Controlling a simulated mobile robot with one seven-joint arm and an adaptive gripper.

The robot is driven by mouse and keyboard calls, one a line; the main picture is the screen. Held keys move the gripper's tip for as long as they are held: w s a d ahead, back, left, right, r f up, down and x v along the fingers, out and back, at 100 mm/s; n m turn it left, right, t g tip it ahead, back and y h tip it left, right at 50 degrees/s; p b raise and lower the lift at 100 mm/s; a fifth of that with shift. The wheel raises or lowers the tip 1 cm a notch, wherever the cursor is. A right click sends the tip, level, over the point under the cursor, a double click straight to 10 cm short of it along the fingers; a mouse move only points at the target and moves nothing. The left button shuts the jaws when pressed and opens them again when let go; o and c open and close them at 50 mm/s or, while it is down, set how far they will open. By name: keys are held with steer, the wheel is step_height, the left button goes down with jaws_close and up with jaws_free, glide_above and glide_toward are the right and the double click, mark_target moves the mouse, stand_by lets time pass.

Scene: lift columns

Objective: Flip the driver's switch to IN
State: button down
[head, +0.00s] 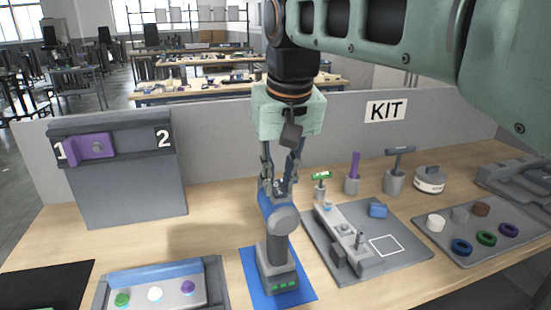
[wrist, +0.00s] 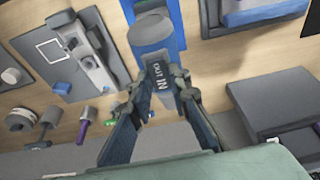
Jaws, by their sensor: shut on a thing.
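The driver (head: 280,222), with a blue top, grey handle and grey base with green lights, stands upright on a blue mat (head: 308,284). In the wrist view the driver (wrist: 153,32) has a grey strip marked OUT and IN, with IN nearer my palm. My gripper (head: 279,184) points down at the top of the driver. In the wrist view my gripper's fingertips (wrist: 155,86) close in on both sides of the marked strip. The fingers hide part of the driver's top, and I cannot make out the switch itself or its setting.
A grey fixture board (head: 398,261) lies right of the driver, with a tray of rings and discs (head: 465,254) beyond. A tray with coloured buttons (head: 212,284) lies at front left. A grey panel with a purple latch (head: 97,146) stands back left. Tools stand behind the board.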

mark_target(277, 187)
steer(key=shift+w+r+g+h+p, duration=0.3)
steer(key=shift+g+p, duration=0.5)
steer(key=shift+p, duration=2.35)
steer(key=shift+g+p, duration=0.5)
steer(key=shift+p, duration=0.25)
steer(key=shift+a+f, duration=0.1)
steer(key=shift+f, duration=0.15)
steer(key=c, duration=1.8)
jaws_free()
steer(key=shift+w+f, duration=0.1)
steer(key=shift+w, duration=0.05)
step_height(277, 187, up, 12)
